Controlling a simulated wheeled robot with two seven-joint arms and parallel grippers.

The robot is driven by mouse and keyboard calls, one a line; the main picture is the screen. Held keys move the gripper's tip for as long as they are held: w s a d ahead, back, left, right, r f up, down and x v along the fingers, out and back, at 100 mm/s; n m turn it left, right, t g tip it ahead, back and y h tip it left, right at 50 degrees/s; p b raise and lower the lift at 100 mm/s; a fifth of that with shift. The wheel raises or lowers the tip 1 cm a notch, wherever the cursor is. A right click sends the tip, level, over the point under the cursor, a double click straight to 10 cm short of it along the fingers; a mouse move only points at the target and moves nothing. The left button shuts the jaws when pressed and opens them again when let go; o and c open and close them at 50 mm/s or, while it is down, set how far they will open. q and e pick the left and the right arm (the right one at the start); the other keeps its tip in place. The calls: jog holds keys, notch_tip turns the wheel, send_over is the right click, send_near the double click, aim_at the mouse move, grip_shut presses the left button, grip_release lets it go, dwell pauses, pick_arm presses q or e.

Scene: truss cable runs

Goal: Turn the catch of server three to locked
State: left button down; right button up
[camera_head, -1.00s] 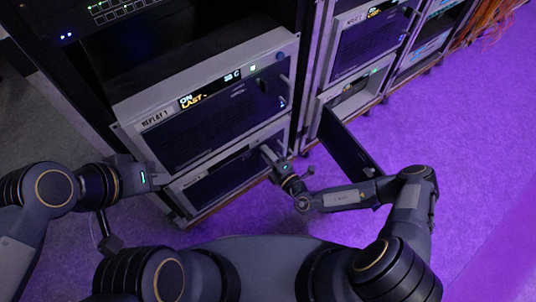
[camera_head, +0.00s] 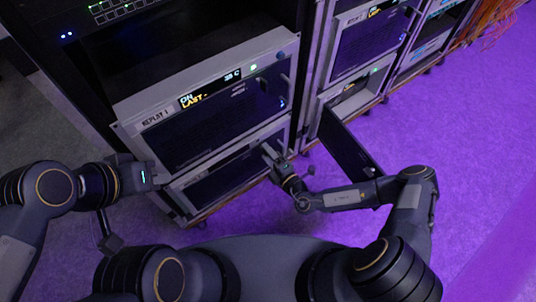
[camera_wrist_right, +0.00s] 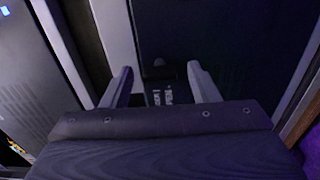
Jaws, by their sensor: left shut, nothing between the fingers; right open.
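A server unit labelled REPLAY 1 (camera_head: 215,115) faces me in the left rack, its display lit. A lower unit (camera_head: 222,182) with a light frame and dark front is below it. My right gripper (camera_head: 267,151) is at the right end of that lower unit. In the right wrist view my right gripper (camera_wrist_right: 160,72) is open, its fingers apart in front of a dark panel. A small dark knob-like part (camera_wrist_right: 158,68) and white lettering (camera_wrist_right: 163,96) show between the fingers; whether it is the catch I cannot tell. My left gripper (camera_head: 158,176) is shut and empty at the lower unit's left side. No label for server three is readable.
A dark door or panel (camera_head: 346,142) stands swung out from the neighbouring rack, right of my right gripper. Another lit unit (camera_head: 368,42) is in that rack. Orange cables (camera_head: 488,22) hang at the far right. The purple floor (camera_head: 470,140) at right is clear.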

jog(key=p+v, duration=0.1)
jog(key=v, duration=0.6)
jog(key=shift+s+d+p, duration=0.25)
jog(key=shift+s+p, duration=0.05)
jog(key=shift+p, duration=0.05)
